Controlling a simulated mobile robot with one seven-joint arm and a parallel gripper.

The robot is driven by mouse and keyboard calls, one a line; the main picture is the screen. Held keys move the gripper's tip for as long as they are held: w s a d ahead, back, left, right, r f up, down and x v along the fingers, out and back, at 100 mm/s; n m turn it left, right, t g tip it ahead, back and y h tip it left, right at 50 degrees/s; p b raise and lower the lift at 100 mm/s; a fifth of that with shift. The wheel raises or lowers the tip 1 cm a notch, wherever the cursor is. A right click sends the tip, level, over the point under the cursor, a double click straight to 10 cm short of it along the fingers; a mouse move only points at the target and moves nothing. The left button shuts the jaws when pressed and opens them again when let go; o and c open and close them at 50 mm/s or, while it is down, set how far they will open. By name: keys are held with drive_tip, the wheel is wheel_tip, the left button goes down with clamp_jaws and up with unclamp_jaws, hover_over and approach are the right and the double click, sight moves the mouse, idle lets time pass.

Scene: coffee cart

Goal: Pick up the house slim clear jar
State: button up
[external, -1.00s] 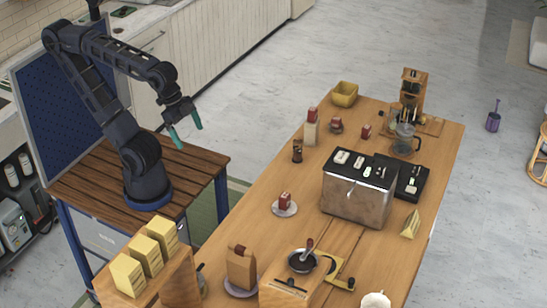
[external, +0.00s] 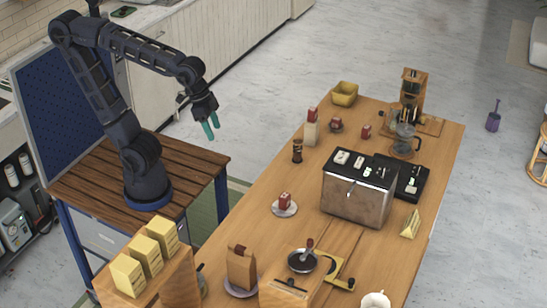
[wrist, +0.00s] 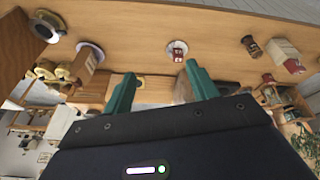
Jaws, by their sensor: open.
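A slim, dark-looking jar (external: 297,151) stands upright on the wooden table, left of the metal machine; it looks like the clear jar with brown contents, but its label is too small to read. It also shows in the wrist view (wrist: 250,46), at the upper right. My gripper (external: 211,127) has green fingers and is open and empty. It hangs in the air left of the table, well apart from the jar. In the wrist view my gripper (wrist: 160,86) has its fingers spread, with the jar to the right of them.
A tan block with a red top (external: 311,126) stands just behind the jar. A red item (external: 285,200) sits on a saucer (external: 284,211) nearer the camera. The metal machine (external: 358,197) stands to the right. Bare tabletop lies around the jar's near side.

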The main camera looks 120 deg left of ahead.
drive_tip(key=w+a+f+n+g, duration=0.1)
drive_tip(key=w+a+n, duration=0.3)
drive_tip(key=w+a, duration=0.35)
drive_tip(key=n+g, duration=0.3)
drive_tip(key=n, duration=0.7)
hover_over(298, 138)
drive_tip(key=f, duration=1.4)
drive_tip(key=shift+w+d+f, duration=0.1)
drive_tip(key=shift+d+f, duration=0.05)
drive_tip(key=shift+d, duration=0.05)
drive_tip(key=shift+a+f, duration=0.1)
drive_tip(key=shift+f, duration=0.25)
wheel_tip(298, 138, down, 5)
drive_tip(key=shift+f, duration=0.1)
drive_tip(key=shift+s+a+f, duration=0.1)
drive_tip(key=shift+a+f, duration=0.05)
drive_tip(key=shift+f, duration=1.1)
drive_tip(key=shift+s+a+f, duration=0.1)
drive_tip(key=shift+f, duration=1.15)
drive_tip(key=shift+c, duration=0.5)
